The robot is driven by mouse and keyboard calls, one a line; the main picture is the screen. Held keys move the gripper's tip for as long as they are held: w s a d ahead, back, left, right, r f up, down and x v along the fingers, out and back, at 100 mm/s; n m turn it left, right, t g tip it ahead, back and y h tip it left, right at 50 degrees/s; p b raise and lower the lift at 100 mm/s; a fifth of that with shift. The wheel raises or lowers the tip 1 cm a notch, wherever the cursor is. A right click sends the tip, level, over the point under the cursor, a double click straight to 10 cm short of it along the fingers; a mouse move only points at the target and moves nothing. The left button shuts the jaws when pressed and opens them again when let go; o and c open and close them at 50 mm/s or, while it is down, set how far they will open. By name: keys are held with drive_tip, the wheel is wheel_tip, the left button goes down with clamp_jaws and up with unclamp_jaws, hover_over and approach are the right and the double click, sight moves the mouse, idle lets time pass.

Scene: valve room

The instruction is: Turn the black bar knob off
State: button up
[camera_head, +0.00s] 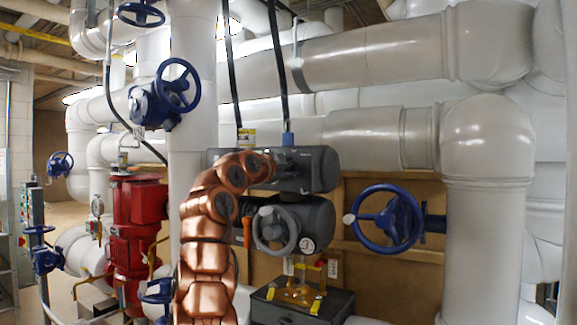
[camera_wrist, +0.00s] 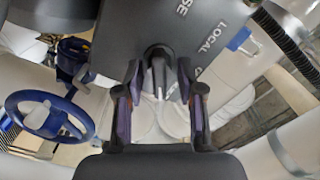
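The black bar knob (camera_wrist: 158,77) sits on a dark panel (camera_wrist: 150,30) lettered "LOCAL" and partly "SE" in the wrist view. Its raised bar points roughly up and down in the picture. My gripper (camera_wrist: 160,70) is open, with one finger on each side of the knob. Gaps show between the fingers and the knob, so it does not look gripped. In the head view, my copper arm reaches a dark grey actuator (camera_head: 315,168). The knob and my fingertips are hidden there.
A grey handwheel (camera_head: 275,230) is on the lower actuator housing close to my arm. A blue handwheel (camera_head: 388,218) stands to the right and a red pump (camera_head: 137,205) to the left. Thick white pipes (camera_head: 370,57) run above and behind.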

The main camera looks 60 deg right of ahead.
drive_tip(key=shift+d, duration=0.1)
clamp_jaws()
idle(0.3)
